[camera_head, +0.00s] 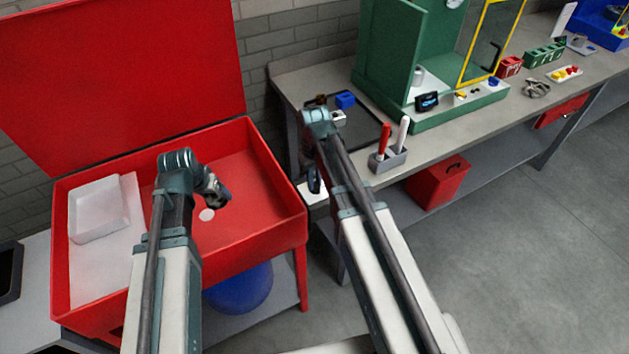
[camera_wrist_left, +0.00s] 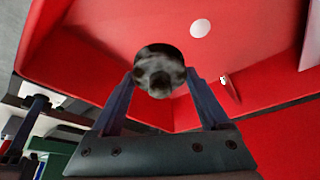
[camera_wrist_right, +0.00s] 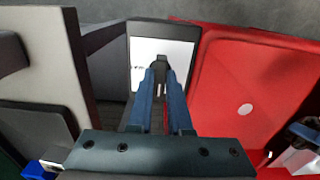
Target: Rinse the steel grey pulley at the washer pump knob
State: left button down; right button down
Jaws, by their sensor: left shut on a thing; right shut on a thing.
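The steel grey pulley (camera_wrist_left: 160,70), a round dark grey piece with mottled shine, is between the fingertips of my left gripper (camera_wrist_left: 160,82). This gripper is shut on it and holds it above the red washer basin (camera_head: 232,155), near the white round drain (camera_head: 207,215). My right gripper (camera_head: 314,182) is just outside the basin's right edge, pointing down. In the right wrist view its fingers are close together on a small dark piece, seemingly the washer pump knob (camera_wrist_right: 162,62), in front of a white panel (camera_wrist_right: 177,52). The fingers hide most of the knob.
The red lid (camera_head: 120,75) stands open behind the basin. A pale box (camera_head: 98,210) sits at the basin's left. A grey holder (camera_head: 388,160) with red and white handles stands on the workbench (camera_head: 440,140) to the right. A blue bucket (camera_head: 240,288) is below.

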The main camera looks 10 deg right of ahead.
jog(key=shift+m, duration=1.7)
jog(key=c, duration=0.8)
grip_release()
jog(key=shift+c, duration=0.2)
pick_arm(q)
jog(key=shift+r, duration=0.1)
pick_arm(e)
jog(key=shift+r, duration=0.15)
pick_arm(q)
notch_tip(320, 180, up, 12)
jog(key=p, duration=1.2)
pick_arm(e)
notch_tip(320, 180, up, 12)
